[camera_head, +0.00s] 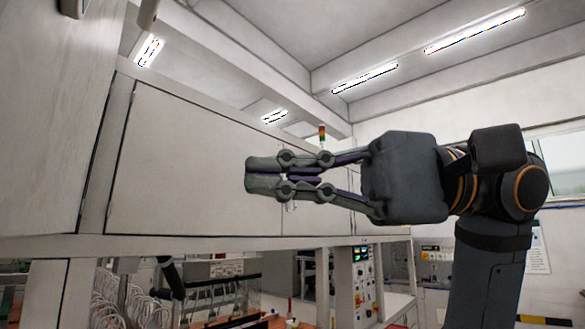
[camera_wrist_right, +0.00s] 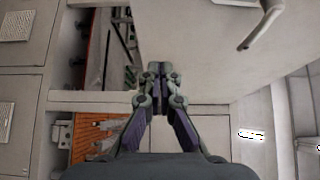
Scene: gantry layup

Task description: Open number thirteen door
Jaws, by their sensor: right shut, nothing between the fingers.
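My right gripper (camera_head: 262,174) is shut and empty, pointing left in front of a row of white cabinet doors (camera_head: 195,170) in the head view. In the right wrist view its closed fingertips (camera_wrist_right: 158,70) are by the lower edge of a pale door panel (camera_wrist_right: 205,45) with a bar handle (camera_wrist_right: 262,25). This door stands open, with the cabinet inside (camera_wrist_right: 110,45) showing beside it. I cannot tell whether the fingertips touch the panel. A large pale panel (camera_head: 50,110) fills the left of the head view. No door number is readable. My left gripper is not in view.
Closed panels with pale labels (camera_wrist_right: 15,120) are at the left of the wrist view. An orange slotted surface (camera_wrist_right: 95,130) shows in another opening. Below the cabinets in the head view are cables (camera_head: 120,300) and a control panel (camera_head: 362,280).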

